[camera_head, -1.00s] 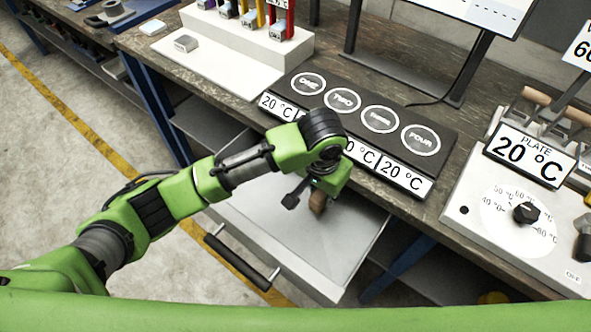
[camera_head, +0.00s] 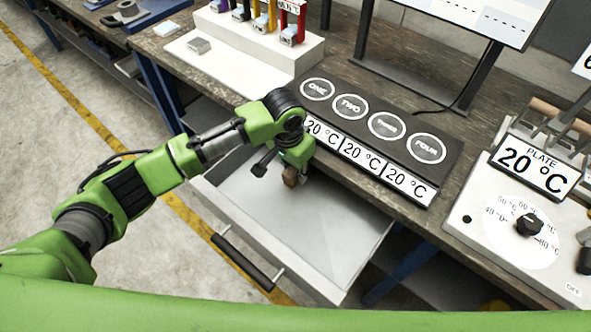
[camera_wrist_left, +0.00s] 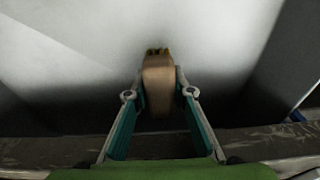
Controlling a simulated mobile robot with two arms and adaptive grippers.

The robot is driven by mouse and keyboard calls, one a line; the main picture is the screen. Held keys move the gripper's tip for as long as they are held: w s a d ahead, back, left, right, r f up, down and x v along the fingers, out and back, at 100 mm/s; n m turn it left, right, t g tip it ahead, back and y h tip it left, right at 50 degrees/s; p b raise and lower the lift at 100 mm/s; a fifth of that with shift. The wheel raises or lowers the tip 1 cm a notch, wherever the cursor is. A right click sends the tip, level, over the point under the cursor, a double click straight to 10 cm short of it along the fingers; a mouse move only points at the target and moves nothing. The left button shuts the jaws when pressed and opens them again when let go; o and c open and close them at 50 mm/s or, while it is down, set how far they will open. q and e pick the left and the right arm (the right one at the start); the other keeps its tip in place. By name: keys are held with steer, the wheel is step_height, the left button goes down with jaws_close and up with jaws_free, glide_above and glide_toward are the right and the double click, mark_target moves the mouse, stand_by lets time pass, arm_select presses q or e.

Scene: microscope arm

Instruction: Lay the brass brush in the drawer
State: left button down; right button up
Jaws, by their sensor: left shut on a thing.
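The brass brush (camera_wrist_left: 158,80) has a tan wooden body with short brassy bristles at its far end. It stands between the two fingers of my left gripper (camera_wrist_left: 159,95), which is shut on it. In the head view the brush (camera_head: 291,177) shows as a small brown block under my left gripper (camera_head: 284,166). The open drawer (camera_head: 330,240) is pulled out below the bench, and its pale grey floor looks empty. The gripper and brush are over the back part of the drawer, near the bench edge. I cannot tell whether the brush touches the floor. My right gripper is out of view.
The bench edge and a dark panel with four round marked spots (camera_head: 380,130) lie just behind the drawer. A hot plate unit (camera_head: 510,225) stands at right. A white rack with coloured items (camera_head: 255,45) stands behind. The drawer's handle (camera_head: 245,262) faces front.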

mark_target(292, 171)
arm_select(q)
steer(key=shift+f, duration=0.15)
steer(key=c, duration=1.8)
jaws_free()
steer(key=shift+o, duration=0.2)
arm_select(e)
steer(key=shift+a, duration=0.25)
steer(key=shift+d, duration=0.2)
arm_select(q)
steer(key=shift+r, duration=0.3)
steer(key=r, duration=0.4)
steer(key=s+r, duration=0.1)
steer(key=r, duration=0.2)
steer(key=a+r, duration=0.1)
steer(key=r, duration=0.3)
steer(key=shift+s+r, duration=0.3)
steer(key=shift+r, duration=0.05)
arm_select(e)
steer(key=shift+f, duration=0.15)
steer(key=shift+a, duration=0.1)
